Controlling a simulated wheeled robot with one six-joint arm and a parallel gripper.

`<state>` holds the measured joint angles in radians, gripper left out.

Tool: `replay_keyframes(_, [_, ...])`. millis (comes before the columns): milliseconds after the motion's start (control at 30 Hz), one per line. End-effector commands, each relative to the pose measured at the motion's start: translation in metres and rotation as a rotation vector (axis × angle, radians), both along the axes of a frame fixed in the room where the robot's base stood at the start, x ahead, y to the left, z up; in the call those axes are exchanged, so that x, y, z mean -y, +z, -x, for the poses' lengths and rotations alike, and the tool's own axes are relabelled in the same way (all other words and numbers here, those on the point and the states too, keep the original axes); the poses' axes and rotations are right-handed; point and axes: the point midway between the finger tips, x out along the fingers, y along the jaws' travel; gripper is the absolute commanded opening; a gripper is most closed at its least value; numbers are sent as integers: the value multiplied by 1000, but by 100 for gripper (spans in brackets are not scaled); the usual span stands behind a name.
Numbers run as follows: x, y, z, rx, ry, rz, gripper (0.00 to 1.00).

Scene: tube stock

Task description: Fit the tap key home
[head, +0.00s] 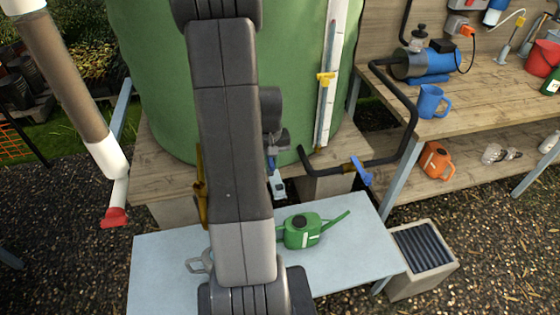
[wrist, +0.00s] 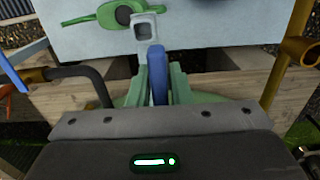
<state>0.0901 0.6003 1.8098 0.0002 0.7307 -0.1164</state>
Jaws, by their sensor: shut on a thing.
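My gripper (wrist: 160,84) is shut on a blue bar (wrist: 158,70), held between its two green fingers in the wrist view. A pale grey square head with a dark opening (wrist: 143,27) shows just beyond the bar, and I take the two together as the tap key. In the head view the pale head (head: 278,186) shows beside my arm, in front of the green tank. A brass pipe (wrist: 289,55) stands apart to the right in the wrist view; in the head view my arm hides most of this brass piece (head: 202,197). I cannot make out a tap spindle.
A green watering can (head: 302,230) stands on the pale table (head: 350,262) below. A dark bent pipe (head: 405,125) with a blue lever (head: 361,172) is to the right. The green tank (head: 155,75) fills the back. A workbench (head: 490,95) stands at right.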

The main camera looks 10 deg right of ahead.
Motion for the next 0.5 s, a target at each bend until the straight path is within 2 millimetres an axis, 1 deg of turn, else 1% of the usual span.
replay_keyframes(33, [9, 9, 9, 3, -3, 0, 0])
replay_keyframes(100, [16, 17, 18, 2, 1, 1, 0])
replay_keyframes(200, [22, 23, 26, 0, 6, 0, 0])
replay_keyframes(333, [23, 21, 28, -1, 9, 0, 0])
replay_keyframes(500, [23, 13, 28, -1, 9, 0, 0])
